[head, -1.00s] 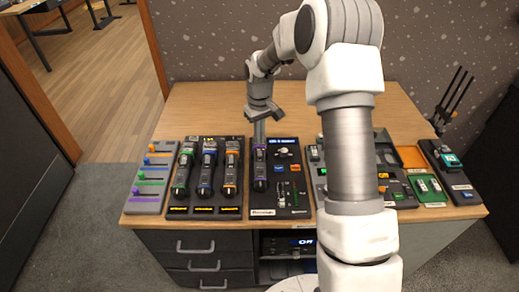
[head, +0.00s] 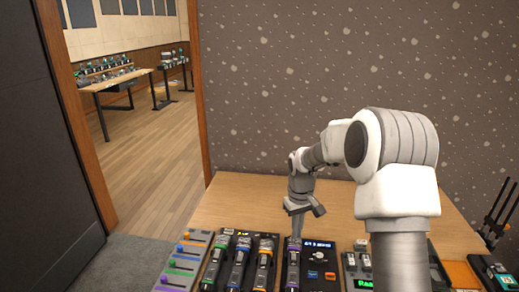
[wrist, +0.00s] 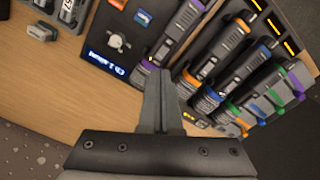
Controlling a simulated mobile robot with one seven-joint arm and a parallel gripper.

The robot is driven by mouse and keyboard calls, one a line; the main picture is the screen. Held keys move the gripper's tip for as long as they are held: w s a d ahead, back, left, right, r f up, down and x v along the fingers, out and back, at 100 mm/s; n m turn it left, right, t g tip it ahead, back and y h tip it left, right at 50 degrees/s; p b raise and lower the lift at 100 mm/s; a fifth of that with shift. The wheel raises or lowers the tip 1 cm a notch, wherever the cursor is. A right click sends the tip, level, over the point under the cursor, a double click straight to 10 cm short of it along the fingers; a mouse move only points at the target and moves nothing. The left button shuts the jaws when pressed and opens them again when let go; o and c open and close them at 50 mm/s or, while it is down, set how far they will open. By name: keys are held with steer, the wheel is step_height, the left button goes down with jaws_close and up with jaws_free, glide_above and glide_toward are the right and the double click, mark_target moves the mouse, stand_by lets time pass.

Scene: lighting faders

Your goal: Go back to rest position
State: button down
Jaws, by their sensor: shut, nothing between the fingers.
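My gripper (head: 297,236) is shut and empty, pointing down at the back edge of a dark panel. That panel (head: 318,262) carries a purple-ringed handheld device (head: 292,264), a small lit display and a knob. In the wrist view the closed fingers (wrist: 156,75) lie together beside the blue-lit display (wrist: 103,64) and near the purple-ringed device (wrist: 175,38). I cannot tell whether the fingertips touch the panel.
Fader strips with coloured knobs (head: 184,263) lie at the left, beside several ringed devices (head: 240,262). More panels stand right, partly behind my arm. The wooden tabletop (head: 250,205) behind them is bare. A patterned wall (head: 300,80) stands behind, a doorway at left.

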steer(key=s+r+m+t+p, duration=0.1)
steer(key=s+r, duration=0.6)
steer(key=r, duration=0.3)
steer(key=s+r+m+t, duration=0.1)
steer(key=s+r+t, duration=0.1)
steer(key=s+r, duration=0.65)
steer(key=s+r+t, duration=0.1)
steer(key=s+r, duration=0.1)
steer(key=s, duration=0.5)
steer(key=s+r+m+t+p, duration=0.1)
steer(key=s+r, duration=0.2)
steer(key=s, duration=0.5)
steer(key=shift+s+m, duration=0.3)
